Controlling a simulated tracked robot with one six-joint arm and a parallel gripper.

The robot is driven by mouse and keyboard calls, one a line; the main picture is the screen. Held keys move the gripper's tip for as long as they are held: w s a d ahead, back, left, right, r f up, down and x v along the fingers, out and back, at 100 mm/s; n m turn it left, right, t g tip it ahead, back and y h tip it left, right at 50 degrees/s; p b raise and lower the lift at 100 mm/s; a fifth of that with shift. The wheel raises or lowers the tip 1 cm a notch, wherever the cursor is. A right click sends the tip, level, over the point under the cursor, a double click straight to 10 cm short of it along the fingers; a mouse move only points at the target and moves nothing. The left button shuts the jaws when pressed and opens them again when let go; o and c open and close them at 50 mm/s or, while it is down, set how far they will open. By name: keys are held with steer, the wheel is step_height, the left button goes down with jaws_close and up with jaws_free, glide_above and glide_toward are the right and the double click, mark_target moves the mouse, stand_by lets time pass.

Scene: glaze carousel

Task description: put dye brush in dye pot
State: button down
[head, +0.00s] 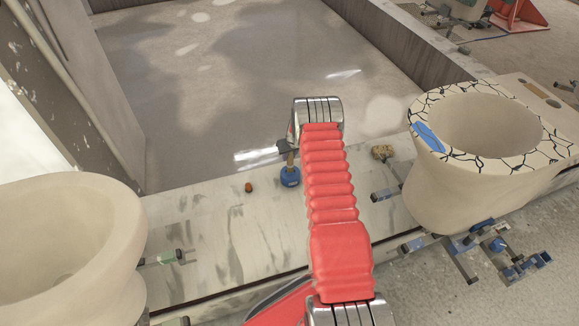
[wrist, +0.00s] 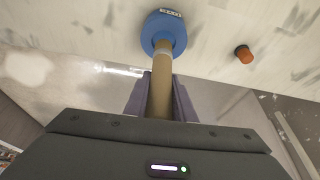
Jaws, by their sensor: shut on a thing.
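The dye brush shows as a tan wooden handle (wrist: 160,88) between my fingers. My gripper (wrist: 161,78) is shut on this handle. The dye pot (wrist: 164,32) is a small round blue pot with a white label; it also shows in the head view (head: 290,177), on the pale streaked ledge. The handle runs down to the middle of the pot's top, and its lower end is hidden there. I cannot tell how deep it reaches. In the head view my gripper (head: 286,147) is a small dark shape above the pot, partly behind my red arm.
A small orange-brown stub (head: 248,187) lies left of the pot. A tan lump (head: 382,152) lies to the right. Large cream vessels stand at left (head: 60,235) and right (head: 450,190). Blue-handled clamps (head: 482,240) crowd the front right.

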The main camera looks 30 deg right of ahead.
mark_target(289, 163)
steer(key=shift+f, duration=1)
steer(key=shift+f, duration=1.85)
steer(key=c, duration=1.5)
jaws_free()
steer(key=shift+f, duration=0.1)
steer(key=shift+v, duration=6.1)
steer(key=shift+w, duration=0.15)
